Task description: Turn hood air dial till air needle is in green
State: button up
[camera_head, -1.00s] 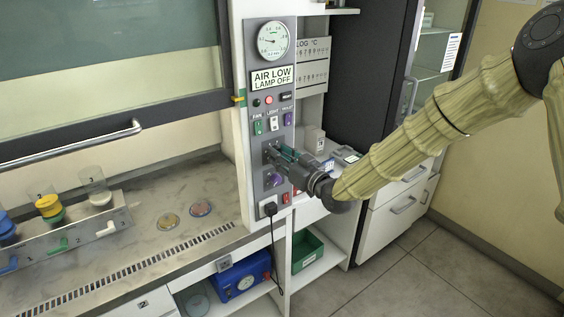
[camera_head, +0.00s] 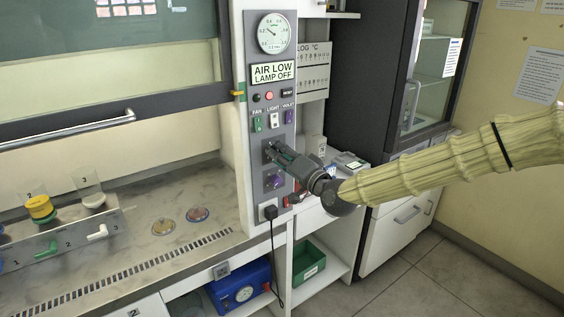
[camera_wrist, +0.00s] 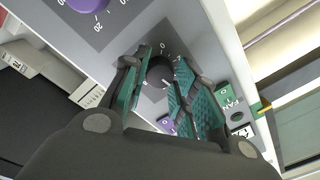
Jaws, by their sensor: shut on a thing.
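The hood's grey control panel (camera_head: 284,105) carries a round white air gauge (camera_head: 273,33) at its top. The gauge's thin needle points to the upper left; its green zone is too small to make out. The sign (camera_head: 273,73) below reads AIR LOW, LAMP OFF. My gripper (camera_head: 275,152) is at the panel below the switches. In the wrist view its green-padded fingers (camera_wrist: 162,70) are shut around a dark round dial (camera_wrist: 160,74) with a numbered scale. The fingers cover part of the dial and its scale.
A purple knob (camera_head: 274,181) sits just below my gripper, and FAN, LIGHT and VIOLET switches (camera_head: 274,121) sit above. A black plug (camera_head: 270,212) with a cord is lower down. The hood bench (camera_head: 150,190) lies left, with dishes and a rack.

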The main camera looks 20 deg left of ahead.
jog(key=shift+m+b, duration=0.55)
jog(key=shift+m, duration=0.55)
jog(key=o, duration=1)
jog(key=shift+o, duration=0.2)
jog(key=v, duration=1.2)
jog(key=shift+s, duration=0.1)
